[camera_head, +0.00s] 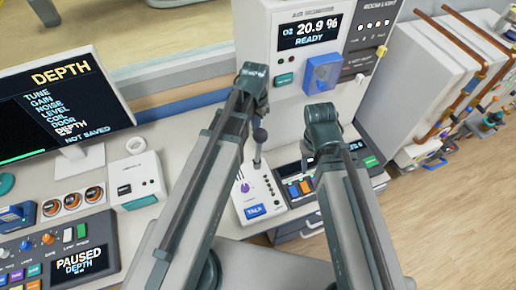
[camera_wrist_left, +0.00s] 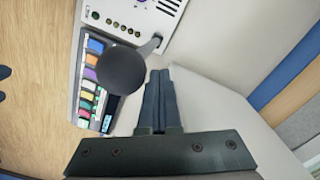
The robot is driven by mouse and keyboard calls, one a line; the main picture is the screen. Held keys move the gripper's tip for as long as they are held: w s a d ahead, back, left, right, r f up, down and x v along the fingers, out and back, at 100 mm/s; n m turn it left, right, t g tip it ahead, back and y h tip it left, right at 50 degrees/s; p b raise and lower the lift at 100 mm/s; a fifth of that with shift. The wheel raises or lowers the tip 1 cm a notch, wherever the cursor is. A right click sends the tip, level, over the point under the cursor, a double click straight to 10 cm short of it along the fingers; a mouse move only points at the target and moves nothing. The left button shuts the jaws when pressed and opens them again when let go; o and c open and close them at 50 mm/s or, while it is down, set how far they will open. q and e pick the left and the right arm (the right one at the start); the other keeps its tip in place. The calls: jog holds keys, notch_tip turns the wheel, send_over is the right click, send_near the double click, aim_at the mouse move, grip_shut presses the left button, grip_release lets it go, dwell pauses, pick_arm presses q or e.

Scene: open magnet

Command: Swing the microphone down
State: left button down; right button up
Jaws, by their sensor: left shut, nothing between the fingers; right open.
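The microphone (camera_head: 260,135) has a dark round head on a thin grey stem that stands up from the white talk console (camera_head: 258,192). In the left wrist view its dark head (camera_wrist_left: 123,70) is large, just left of my left gripper's fingers (camera_wrist_left: 158,100), with a visible gap at the fingertips' height. The fingers are shut and empty. In the head view the dark end of my left arm (camera_head: 252,80) is above and left of the microphone, with its fingertips hidden. The dark end of my right arm (camera_head: 322,115) is right of the microphone; its gripper is open, fingertips not clear.
A keypad console (camera_head: 370,160) with coloured keys is right of the talk console. A tall white oxygen monitor cabinet (camera_head: 300,85) rises behind. A monitor (camera_head: 62,105), a small white box (camera_head: 137,180) and a control panel (camera_head: 55,258) occupy the left of the desk.

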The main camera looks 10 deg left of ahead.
aim_at(263, 142)
pick_arm(q)
jog(key=shift+s+d+f, duration=0.1)
jog(key=shift+s+d, duration=0.35)
jog(key=shift+s, duration=0.25)
jog(key=shift+s+d, duration=0.1)
jog(key=shift+s, duration=0.05)
jog(key=shift+s+d+f+b, duration=0.35)
jog(key=shift+s+d, duration=0.1)
jog(key=shift+s, duration=0.2)
jog(key=shift+s+d+f+b, duration=0.3)
jog(key=shift+s+d+b, duration=0.1)
jog(key=shift+s, duration=0.25)
jog(key=shift+s+d+f+b, duration=0.3)
jog(key=shift+s+d, duration=0.15)
jog(key=shift+s, duration=0.2)
jog(key=shift+s+f, duration=0.1)
jog(key=s+d+f+b, duration=0.2)
jog(key=s+f+b, duration=0.1)
jog(key=shift+s+d, duration=0.2)
jog(key=shift+d, duration=0.05)
jog(key=shift+w+a, duration=0.1)
jog(key=shift+w, duration=0.05)
dwell(0.4)
